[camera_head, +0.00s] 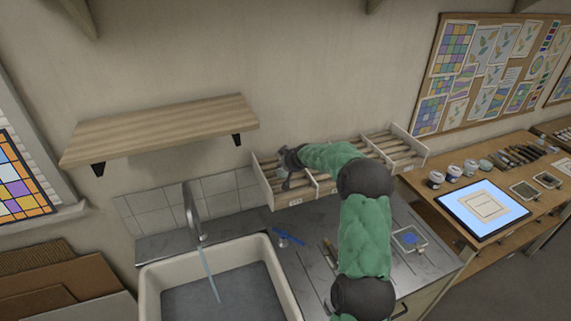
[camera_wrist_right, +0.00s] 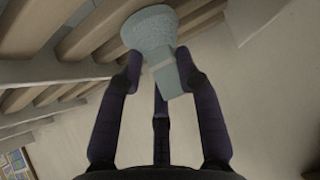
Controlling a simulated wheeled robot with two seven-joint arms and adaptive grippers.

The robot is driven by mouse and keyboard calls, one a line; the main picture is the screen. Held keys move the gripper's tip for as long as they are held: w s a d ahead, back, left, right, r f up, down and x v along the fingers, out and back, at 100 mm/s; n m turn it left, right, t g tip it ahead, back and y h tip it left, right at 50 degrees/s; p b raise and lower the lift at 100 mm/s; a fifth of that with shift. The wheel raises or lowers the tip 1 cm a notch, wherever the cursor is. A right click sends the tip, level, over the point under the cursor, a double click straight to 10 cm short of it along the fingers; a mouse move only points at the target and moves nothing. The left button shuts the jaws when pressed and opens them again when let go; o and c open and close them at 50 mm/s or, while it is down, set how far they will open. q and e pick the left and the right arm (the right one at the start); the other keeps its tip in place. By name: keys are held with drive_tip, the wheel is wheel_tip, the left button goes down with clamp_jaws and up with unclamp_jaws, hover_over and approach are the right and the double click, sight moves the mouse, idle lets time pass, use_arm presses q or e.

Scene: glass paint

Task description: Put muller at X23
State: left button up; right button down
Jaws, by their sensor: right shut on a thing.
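My right gripper (camera_wrist_right: 160,75) is shut on the muller (camera_wrist_right: 152,32), a pale grey-green piece with a wide end and a narrower neck between the fingers. In the head view, my right gripper (camera_head: 288,166) is at the left section of the slatted wall rack (camera_head: 415,146), and the muller (camera_head: 282,172) shows only as a small pale patch beside the fingers. In the wrist view the muller's wide end is close to the rack slats (camera_wrist_right: 80,45); I cannot tell whether it touches them. Small labels sit on the rack's front, too small to read. My left gripper is out of view.
A sink (camera_head: 150,290) with a running tap (camera_head: 192,215) is at the left. Blue marks (camera_head: 289,239) with a small item lie on the grey counter (camera_head: 255,220). A wooden shelf (camera_head: 160,130) hangs above left. A bench (camera_head: 440,220) with a lit panel (camera_head: 483,208) and jars stands right.

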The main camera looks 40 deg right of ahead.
drive_tip(key=shift+r, duration=0.1)
drive_tip(key=c, duration=0.9)
unclamp_jaws()
drive_tip(key=shift+f, duration=0.2)
drive_tip(key=shift+o, duration=0.2)
drive_tip(key=shift+r, duration=0.1)
drive_tip(key=shift+s+r, duration=0.1)
drive_tip(key=shift+r, duration=0.1)
drive_tip(key=shift+s+r, duration=0.25)
drive_tip(key=b+v, duration=0.2)
drive_tip(key=v, duration=0.9)
drive_tip(key=shift+a, duration=0.15)
